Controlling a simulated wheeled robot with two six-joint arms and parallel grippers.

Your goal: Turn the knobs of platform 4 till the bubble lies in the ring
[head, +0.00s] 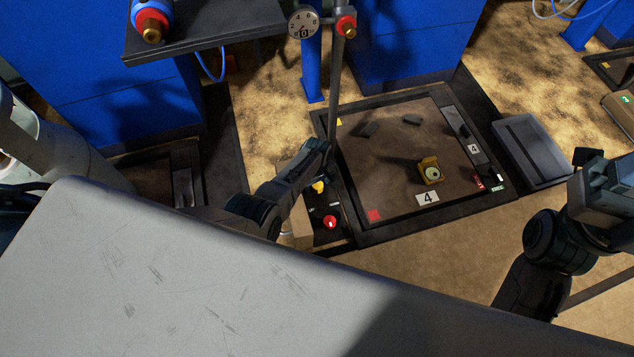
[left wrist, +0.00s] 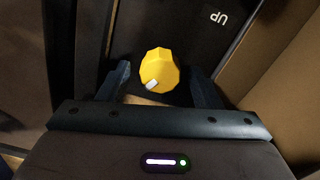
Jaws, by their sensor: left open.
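Platform 4 (head: 385,190) is a brown square plate in a dark frame, marked with a white "4" card. A yellow level (head: 430,167) with a round pale green vial stands on it; the bubble's place against the ring is too small to tell. Beside the plate's left edge are a yellow knob (head: 318,187) and a red knob (head: 330,222). My left gripper (head: 319,155) is over the yellow knob. In the left wrist view its open fingers stand on both sides of the yellow knob (left wrist: 160,68), apart from it. My right arm shows at the right; its jaws are unclear.
A thin post with a dial (head: 303,21) rises beside the platform's far left corner. A dark shelf (head: 205,30) and blue cabinets (head: 415,40) stand behind. A grey flat box (head: 531,150) lies right of the platform. Tan floor is open in front.

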